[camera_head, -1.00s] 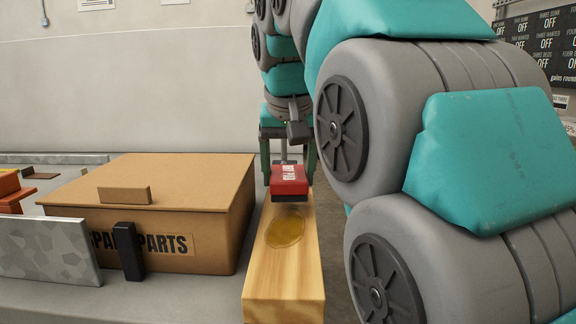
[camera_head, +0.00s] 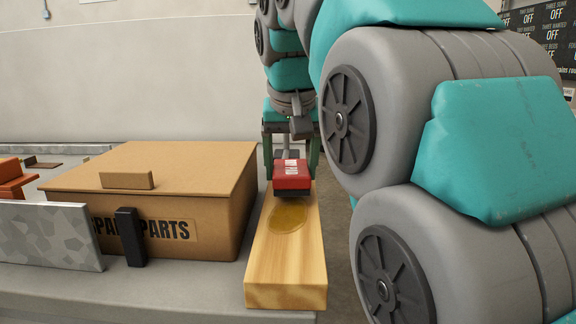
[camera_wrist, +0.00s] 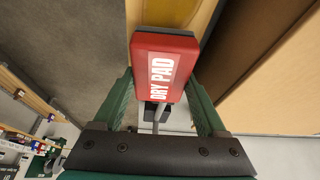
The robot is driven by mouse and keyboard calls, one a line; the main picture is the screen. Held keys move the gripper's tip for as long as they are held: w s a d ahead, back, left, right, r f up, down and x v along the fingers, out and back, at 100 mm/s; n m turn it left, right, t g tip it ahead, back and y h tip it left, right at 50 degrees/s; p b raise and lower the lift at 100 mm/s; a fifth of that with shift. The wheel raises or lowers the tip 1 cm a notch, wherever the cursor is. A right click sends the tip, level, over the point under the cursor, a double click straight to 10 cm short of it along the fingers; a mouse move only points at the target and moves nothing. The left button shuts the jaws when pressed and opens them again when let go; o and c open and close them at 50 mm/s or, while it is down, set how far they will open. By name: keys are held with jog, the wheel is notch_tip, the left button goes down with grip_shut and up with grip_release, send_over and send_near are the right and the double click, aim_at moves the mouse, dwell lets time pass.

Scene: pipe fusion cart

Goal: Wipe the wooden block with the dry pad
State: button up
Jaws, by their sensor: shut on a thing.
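The wooden block (camera_head: 285,265) is a long light beam lying along the right edge of the cart top, with a yellowish wet patch (camera_head: 287,217) on its upper face. My gripper (camera_head: 292,165) is shut on the dry pad (camera_head: 291,175), a red block with a dark underside. The pad is over the far part of the wooden block, at the far edge of the patch; whether it touches the wood I cannot tell. In the wrist view the pad (camera_wrist: 163,68) shows its "DRY PAD" label between my green fingers, with the patch (camera_wrist: 172,12) just beyond it.
A brown spare parts box (camera_head: 190,185) stands close to the left of the wooden block. A grey mottled plate (camera_head: 45,236) and a small black upright piece (camera_head: 130,237) stand in front of it. Orange-red pieces (camera_head: 12,180) lie at far left. Open floor lies right of the block.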

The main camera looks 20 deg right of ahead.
aim_at(290, 175)
jog(key=shift+s+a+b, duration=0.15)
jog(key=shift+s+a, duration=0.15)
jog(key=shift+s, duration=0.65)
jog(key=shift+s+a+b, duration=0.15)
jog(key=shift+s+a, duration=0.15)
jog(key=shift+s, duration=0.65)
jog(key=shift+s+a+f+b, duration=0.15)
jog(key=shift+s+a, duration=0.25)
jog(key=shift+s, duration=0.85)
jog(key=shift+s+a+b, duration=0.25)
jog(key=shift+s+a, duration=0.15)
jog(key=shift+s, duration=0.85)
jog(key=shift+s+a+f+b, duration=0.15)
jog(key=shift+s+a, duration=0.25)
jog(key=shift+s, duration=0.85)
jog(key=shift+s+f, duration=0.1)
jog(key=shift+f, duration=0.05)
jog(key=shift+w+d+f+p, duration=0.15)
jog(key=shift+w+d+p, duration=0.35)
jog(key=shift+w, duration=1.4)
jog(key=shift+w+d+f+p, duration=0.2)
jog(key=shift+w+d, duration=0.5)
jog(key=shift+w, duration=1.25)
jog(key=shift+w+d+f+p, duration=0.1)
jog(key=shift+w+d+p, duration=0.45)
jog(key=shift+w, duration=1.35)
